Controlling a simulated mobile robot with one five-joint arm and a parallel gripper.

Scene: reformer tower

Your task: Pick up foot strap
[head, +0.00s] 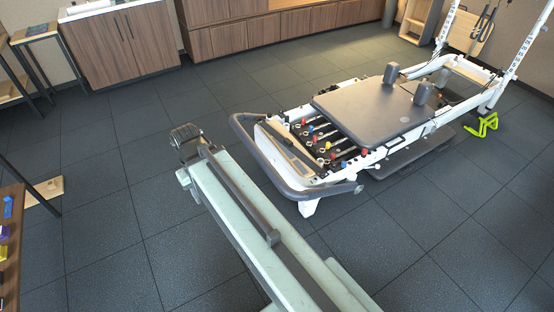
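My arm reaches from the bottom edge toward the upper left, above the floor. My gripper (187,134) is the dark ribbed end of it, left of the reformer (241,133) and apart from it. Whether its fingers are open is not clear. No foot strap can be made out for certain. A dark, narrow item (284,141) lies on the reformer's pale front platform, right of my gripper. Dark loops (484,22) hang at the tower at the upper right.
A lime-green frame (484,125) is beside the reformer's far right end. Wooden cabinets (122,45) line the back wall. A shelf (12,225) with small coloured items stands at the left edge. The dark floor (100,225) between shelf and arm is mostly clear.

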